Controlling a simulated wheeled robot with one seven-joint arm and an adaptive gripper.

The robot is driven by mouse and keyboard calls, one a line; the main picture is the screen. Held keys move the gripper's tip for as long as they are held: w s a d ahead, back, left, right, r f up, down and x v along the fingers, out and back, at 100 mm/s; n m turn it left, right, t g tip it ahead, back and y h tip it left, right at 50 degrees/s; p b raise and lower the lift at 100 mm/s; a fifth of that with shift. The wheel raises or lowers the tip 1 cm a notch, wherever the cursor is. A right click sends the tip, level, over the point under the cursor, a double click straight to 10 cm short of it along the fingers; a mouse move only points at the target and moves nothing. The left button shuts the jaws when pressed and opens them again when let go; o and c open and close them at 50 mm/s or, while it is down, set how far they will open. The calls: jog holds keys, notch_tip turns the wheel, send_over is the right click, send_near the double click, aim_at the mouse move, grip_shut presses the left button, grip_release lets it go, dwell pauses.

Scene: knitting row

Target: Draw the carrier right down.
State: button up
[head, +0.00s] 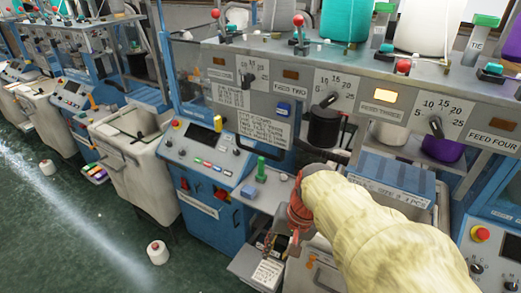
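My arm comes in from the lower right in a cream quilted sleeve. Its red wrist hides much of my gripper (275,246), which points down over a small open tray (245,268) at the front of the near machine. Dark parts show around the gripper's end, but its fingers are too small and covered to tell open from shut. I cannot pick out the carrier for certain; it may be behind my arm. A dark cylinder (323,128) sits under the FEED TWO panel (285,87), apart from my gripper.
A lit amber lamp (386,96) marks FEED THREE. A white bin (138,165) stands further left.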

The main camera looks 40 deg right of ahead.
jog(key=m+y, duration=0.1)
jog(key=m, duration=0.1)
jog(key=m+t+y+p, duration=0.2)
jog(key=m+t+y, duration=0.2)
jog(key=m+t, duration=1.25)
send_near(261, 153)
jog(key=w+r+m+g, duration=0.1)
jog(key=w+m+g, duration=0.1)
jog(key=w, duration=0.1)
jog(key=shift+n, duration=0.25)
jog(key=shift+b+x, duration=0.55)
jog(key=shift+x, duration=3.15)
jog(key=shift+c, duration=1.1)
grip_shut()
